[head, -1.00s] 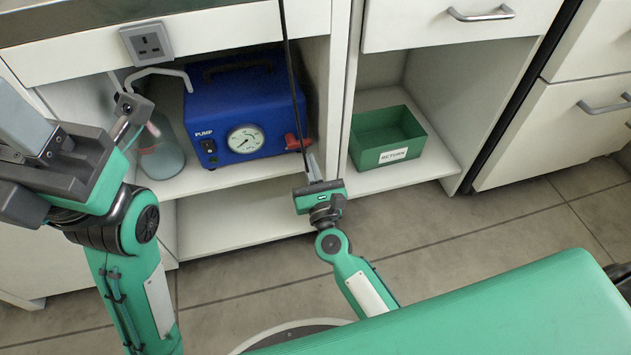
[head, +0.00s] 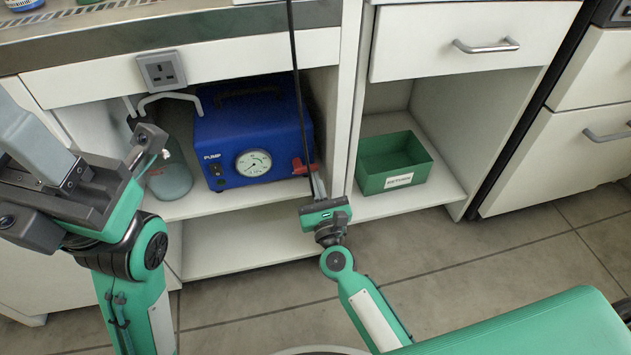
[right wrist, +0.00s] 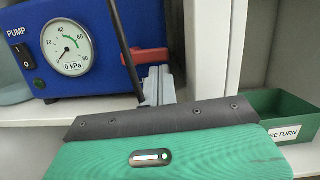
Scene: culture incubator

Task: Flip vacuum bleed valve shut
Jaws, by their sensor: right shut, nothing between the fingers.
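The blue vacuum pump (head: 252,120) stands on the left shelf, and its round gauge (head: 253,162) reads 0 kPa in the right wrist view (right wrist: 67,47). The red bleed valve lever (head: 302,167) is low on the pump's right front. In the right wrist view the lever (right wrist: 137,56) lies about sideways. My right gripper (head: 318,184) is shut and empty, just below and right of the lever. Its fingertips (right wrist: 159,80) look close to the lever's right end; I cannot tell if they touch.
A dark vertical rod or cord (head: 298,90) hangs in front of the pump's right side. A cabinet divider (head: 350,100) stands right of the lever. A green return bin (head: 395,163) sits on the right shelf. A bottle (head: 170,180) stands left of the pump.

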